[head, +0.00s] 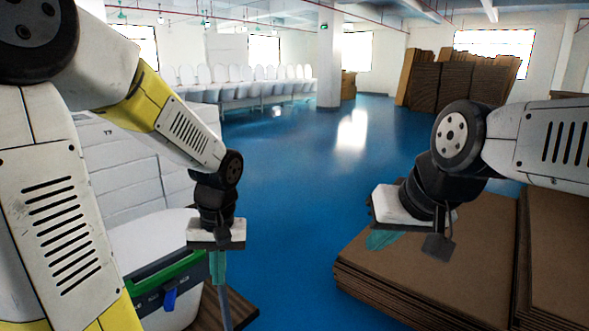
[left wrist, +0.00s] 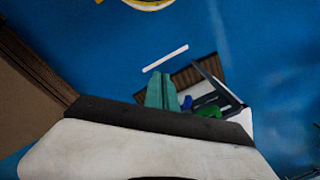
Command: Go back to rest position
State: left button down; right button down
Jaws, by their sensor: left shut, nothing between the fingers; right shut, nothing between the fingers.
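My left gripper (head: 218,280) points downward at the lower left in the head view, beside a white rounded piece with a green and dark strip. Its teal fingers are together with nothing between them. They also show in the left wrist view (left wrist: 162,92), above the blue floor. My right gripper (head: 382,240) is at the right, in front of the stacked brown sheets. Its teal fingers are partly hidden by its white mount, and it appears shut and empty. Both arms are bent and held apart from each other.
The white piece (head: 165,238) bears a green strip (head: 180,268) and a blue part (head: 169,299). Brown sheets (head: 435,265) are stacked at lower right. White boxes (head: 125,170) stand behind my left arm. The blue floor (head: 300,220) between my arms is clear.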

pick_arm(q)
jog(key=s+d+r+m+t+h, duration=0.1)
jog(key=s+r+t, duration=0.2)
jog(key=r, duration=0.3)
jog(key=s+d+r+m+t+h, duration=0.1)
jog(key=s+r+t+h, duration=0.1)
jog(key=r, duration=0.5)
jog(key=shift+s+r+t, duration=0.3)
jog(key=shift+s+t, duration=0.2)
jog(key=shift+s, duration=0.25)
